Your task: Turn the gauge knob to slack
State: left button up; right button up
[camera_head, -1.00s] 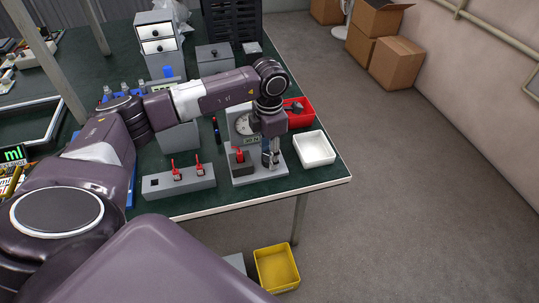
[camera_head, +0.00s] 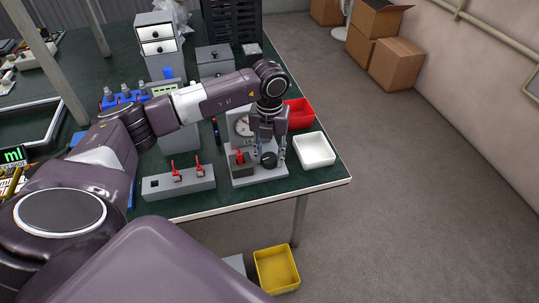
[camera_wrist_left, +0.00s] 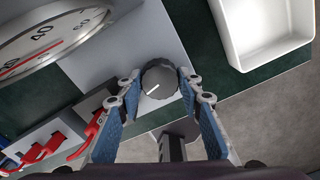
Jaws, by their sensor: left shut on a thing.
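The gauge knob (camera_head: 268,160) is a dark, ribbed round knob on the grey gauge stand (camera_head: 260,179). In the left wrist view the knob (camera_wrist_left: 160,76) sits between my fingertips, and its white mark points to the lower left. My left gripper (camera_head: 270,155) is shut on it, and it also shows in the wrist view (camera_wrist_left: 161,84). The round white gauge dial (camera_head: 242,126) stands behind. Its face shows partly in the wrist view (camera_wrist_left: 50,32), with a red needle. The knob's scale is not readable. My right gripper is not in view.
A red-handled switch (camera_head: 239,157) stands left of the knob. A grey block (camera_head: 178,182) with two red-handled switches stands to the left.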

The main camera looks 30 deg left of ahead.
pick_arm(q)
jog(key=n, duration=0.3)
jog(key=shift+r+n+p, duration=0.1)
jog(key=shift+n+p, duration=0.2)
jog(key=shift+n, duration=0.1)
jog(key=n, duration=0.3)
jog(key=shift+n+p, duration=0.3)
jog(key=shift+p, duration=0.05)
jog(key=n+p, duration=0.1)
jog(key=n, duration=0.3)
jog(key=shift+w+n, duration=0.1)
jog(key=shift+n, duration=0.2)
jog(key=shift+n+p, duration=0.7)
jog(key=shift+n, duration=1.1)
jog(key=o, duration=1.2)
jog(key=shift+c, duration=0.2)
